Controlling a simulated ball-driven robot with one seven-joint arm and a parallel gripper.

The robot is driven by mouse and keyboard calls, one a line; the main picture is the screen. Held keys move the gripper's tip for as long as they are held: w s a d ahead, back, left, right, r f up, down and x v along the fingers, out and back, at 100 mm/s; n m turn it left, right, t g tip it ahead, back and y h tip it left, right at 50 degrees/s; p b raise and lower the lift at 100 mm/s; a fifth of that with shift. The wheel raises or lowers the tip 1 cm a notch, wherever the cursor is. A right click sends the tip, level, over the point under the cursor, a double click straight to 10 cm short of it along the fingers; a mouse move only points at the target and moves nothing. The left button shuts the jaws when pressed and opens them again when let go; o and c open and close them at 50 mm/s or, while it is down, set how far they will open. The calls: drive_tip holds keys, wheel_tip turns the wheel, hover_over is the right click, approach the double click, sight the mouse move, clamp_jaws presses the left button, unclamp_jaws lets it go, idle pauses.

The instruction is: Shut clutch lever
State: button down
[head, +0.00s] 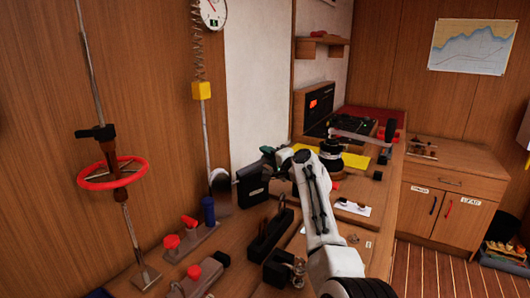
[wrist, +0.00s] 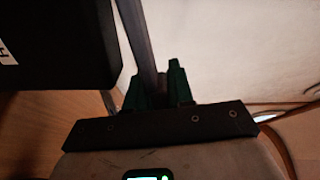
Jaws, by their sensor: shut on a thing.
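A black box (head: 252,186) with a pale label stands against the wall at the left end of the bench. It also fills the upper left of the wrist view (wrist: 55,45), where the edge of a label ending in what looks like an H shows. My gripper (head: 267,153) is beside the top of this box. In the wrist view its green fingers (wrist: 156,85) are shut on a dark flat bar (wrist: 144,35), which I take for the clutch lever. The bar runs upward between the fingers. Its lower end is hidden by my gripper, and in the head view I cannot make it out.
A red handwheel (head: 112,173) on a metal rod stands at the left. Red-knobbed levers (head: 188,240) and a dark holder (head: 270,232) are on the near bench. A black winch (head: 331,152) stands by a yellow sheet (head: 355,161) beyond my arm. The striped floor at right is mostly clear.

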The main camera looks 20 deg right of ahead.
drive_tip(key=shift+d+f+m, duration=0.15)
drive_tip(key=shift+f+m, duration=0.9)
drive_tip(key=shift+m, duration=0.05)
drive_tip(key=c, duration=1.1)
unclamp_jaws()
drive_tip(key=p+v, duration=0.9)
drive_tip(key=v, duration=0.1)
drive_tip(key=shift+s, duration=0.35)
drive_tip(key=shift+f, duration=0.1)
